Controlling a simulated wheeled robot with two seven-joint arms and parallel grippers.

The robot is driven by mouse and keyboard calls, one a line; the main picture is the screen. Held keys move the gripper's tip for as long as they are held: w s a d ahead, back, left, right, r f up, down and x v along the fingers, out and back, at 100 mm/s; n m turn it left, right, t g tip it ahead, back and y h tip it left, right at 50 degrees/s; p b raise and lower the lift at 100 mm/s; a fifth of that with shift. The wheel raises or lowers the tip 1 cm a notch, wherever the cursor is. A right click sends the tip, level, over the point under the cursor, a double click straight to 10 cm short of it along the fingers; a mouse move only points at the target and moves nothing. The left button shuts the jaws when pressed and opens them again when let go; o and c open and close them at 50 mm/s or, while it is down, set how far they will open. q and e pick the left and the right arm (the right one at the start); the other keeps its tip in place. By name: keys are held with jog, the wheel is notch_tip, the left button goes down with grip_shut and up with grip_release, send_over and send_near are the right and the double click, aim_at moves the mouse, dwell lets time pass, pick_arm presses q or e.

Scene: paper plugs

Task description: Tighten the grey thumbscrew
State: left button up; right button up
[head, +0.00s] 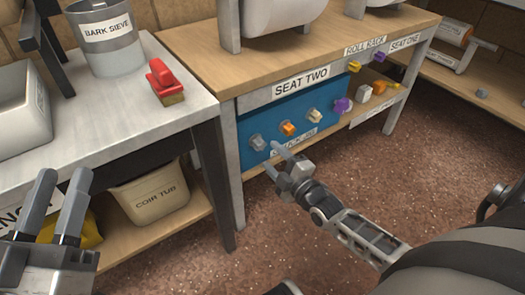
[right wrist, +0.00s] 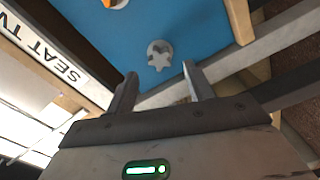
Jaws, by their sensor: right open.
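The grey thumbscrew (head: 257,142) sits at the left end of a row of knobs on the blue panel (head: 245,110), below the SEAT TWO label. In the right wrist view the grey thumbscrew (right wrist: 159,54) shows as a star-shaped knob beyond and between the fingertips. My right gripper (head: 280,152) is open and empty, its fingers pointing at the panel just below and right of the thumbscrew, apart from it. It also shows in the right wrist view (right wrist: 160,82). My left gripper (head: 60,190) is open and empty at the lower left, far from the panel.
An orange knob (head: 288,128), a paler knob (head: 313,115) and a purple knob (head: 342,105) continue the row. A coir tub (head: 150,197) stands beneath. Open floor lies in front.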

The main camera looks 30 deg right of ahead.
pick_arm(q)
jog(key=shift+r+m+h, duration=0.3)
pick_arm(e)
jog(key=shift+w, duration=0.35)
jog(key=shift+r+n+p, duration=0.2)
jog(key=shift+n+p, duration=0.4)
jog(key=shift+n, duration=0.2)
jog(key=shift+n+p, duration=0.4)
jog(key=shift+n, duration=0.6)
jog(key=n, duration=0.4)
jog(key=shift+f+n, duration=0.15)
jog(key=shift+n, duration=0.15)
jog(key=n, duration=0.3)
jog(key=shift+f, duration=0.1)
pick_arm(q)
notch_tip(320, 180, up, 2)
pick_arm(e)
jog(key=shift+n, duration=0.4)
jog(key=shift+w, duration=0.1)
